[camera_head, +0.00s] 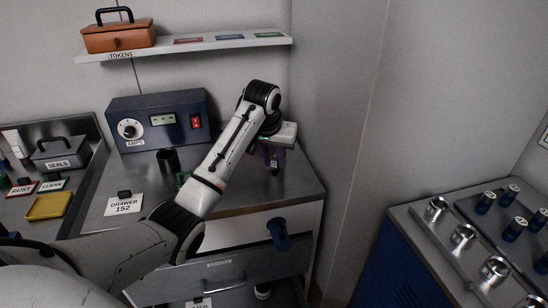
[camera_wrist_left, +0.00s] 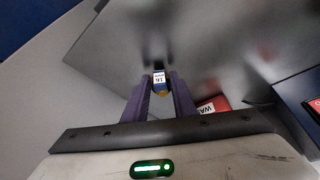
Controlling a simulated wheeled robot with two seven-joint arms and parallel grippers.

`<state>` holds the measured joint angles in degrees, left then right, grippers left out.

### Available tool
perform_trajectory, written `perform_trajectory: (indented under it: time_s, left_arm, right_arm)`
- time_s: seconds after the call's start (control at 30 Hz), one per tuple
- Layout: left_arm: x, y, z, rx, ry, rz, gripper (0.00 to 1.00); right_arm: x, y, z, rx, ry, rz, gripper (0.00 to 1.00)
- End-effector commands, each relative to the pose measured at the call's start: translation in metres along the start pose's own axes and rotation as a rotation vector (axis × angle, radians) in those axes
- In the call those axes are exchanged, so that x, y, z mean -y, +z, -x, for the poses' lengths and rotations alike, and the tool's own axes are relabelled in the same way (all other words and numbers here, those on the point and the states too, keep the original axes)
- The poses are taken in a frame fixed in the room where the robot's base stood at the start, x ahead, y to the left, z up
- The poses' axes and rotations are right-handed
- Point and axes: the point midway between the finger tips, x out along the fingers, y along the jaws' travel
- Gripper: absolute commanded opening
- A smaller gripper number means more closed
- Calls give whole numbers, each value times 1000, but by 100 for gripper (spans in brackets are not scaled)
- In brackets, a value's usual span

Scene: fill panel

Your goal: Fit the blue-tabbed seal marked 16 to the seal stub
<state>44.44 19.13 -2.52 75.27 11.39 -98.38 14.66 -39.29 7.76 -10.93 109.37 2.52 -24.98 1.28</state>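The seal marked 16 (camera_wrist_left: 159,78), with a blue and white tag and a yellowish part below it, sits between the purple fingers of my left gripper (camera_wrist_left: 161,84) in the left wrist view. The fingers appear shut on it. In the head view my left gripper (camera_head: 274,160) is over the right part of the metal worktop (camera_head: 255,190), and the seal is too small to read there. I cannot surely identify the seal stub. A label ending in SEAL (camera_head: 199,302) shows at the bottom edge, cut off. My right gripper is not in view.
A blue instrument box (camera_head: 160,122) and a dark cup (camera_head: 168,161) stand on the worktop. A blue part (camera_head: 278,233) sticks out at the front below it. A drawer (camera_head: 220,282) stands open. A red card (camera_wrist_left: 213,107) shows in the wrist view.

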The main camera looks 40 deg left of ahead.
Motion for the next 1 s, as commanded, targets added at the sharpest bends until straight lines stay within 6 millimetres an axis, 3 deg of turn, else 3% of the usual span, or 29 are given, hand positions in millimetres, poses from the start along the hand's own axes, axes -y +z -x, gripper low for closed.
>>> perform_trajectory:
  time_s: [0.33, 0.47, 0.8, 1.0]
  left_arm:
    - [0, 0, 1, 1, 0, 0, 37]
    - [0, -1, 10, -2, 1, 0, 37]
    - [0, -1, 74, -5, 1, 0, 37]
    - [1, -1, 99, -3, -1, 0, 37]
  right_arm:
    - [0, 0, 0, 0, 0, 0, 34]
    - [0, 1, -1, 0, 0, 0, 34]
    - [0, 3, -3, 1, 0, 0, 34]
    - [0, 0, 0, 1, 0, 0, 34]
